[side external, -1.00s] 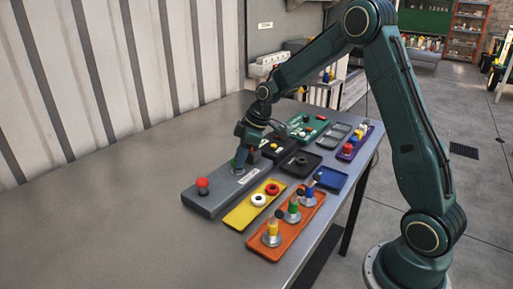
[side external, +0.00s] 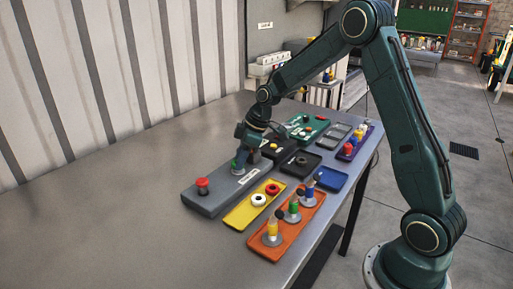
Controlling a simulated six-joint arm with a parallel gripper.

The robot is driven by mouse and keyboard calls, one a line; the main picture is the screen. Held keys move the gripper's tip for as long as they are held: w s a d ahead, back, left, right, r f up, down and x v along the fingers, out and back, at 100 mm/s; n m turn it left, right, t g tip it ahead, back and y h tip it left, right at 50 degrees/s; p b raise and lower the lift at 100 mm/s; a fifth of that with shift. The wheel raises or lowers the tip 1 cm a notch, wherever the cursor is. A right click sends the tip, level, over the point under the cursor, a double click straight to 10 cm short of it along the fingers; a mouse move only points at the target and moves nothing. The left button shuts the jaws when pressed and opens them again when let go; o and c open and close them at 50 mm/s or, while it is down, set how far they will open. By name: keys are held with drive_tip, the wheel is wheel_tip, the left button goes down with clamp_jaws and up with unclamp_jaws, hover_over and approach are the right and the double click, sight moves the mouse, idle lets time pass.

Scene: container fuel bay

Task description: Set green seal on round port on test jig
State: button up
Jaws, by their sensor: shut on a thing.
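The test jig (side external: 215,199) is a long grey block on the table, with a red round piece on a dark base (side external: 203,186) at its near left end and a white label (side external: 248,177) on its top. My gripper (side external: 239,166) points down over the far part of the jig, behind the label. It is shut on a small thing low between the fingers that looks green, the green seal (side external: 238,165). The fingers and seal are tiny here. I cannot tell whether the seal touches the jig. The round port is hidden or too small to make out.
A yellow tray (side external: 237,218) with a white ring (side external: 258,200) and a red ring (side external: 273,189) lies in front of the jig. Black, blue, green and purple trays stand farther back. The table's left side is clear.

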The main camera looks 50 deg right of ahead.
idle(0.3)
drive_tip(key=o, duration=1.4)
drive_tip(key=shift+d, duration=0.1)
drive_tip(key=shift+c, duration=0.2)
drive_tip(key=shift+r, duration=4)
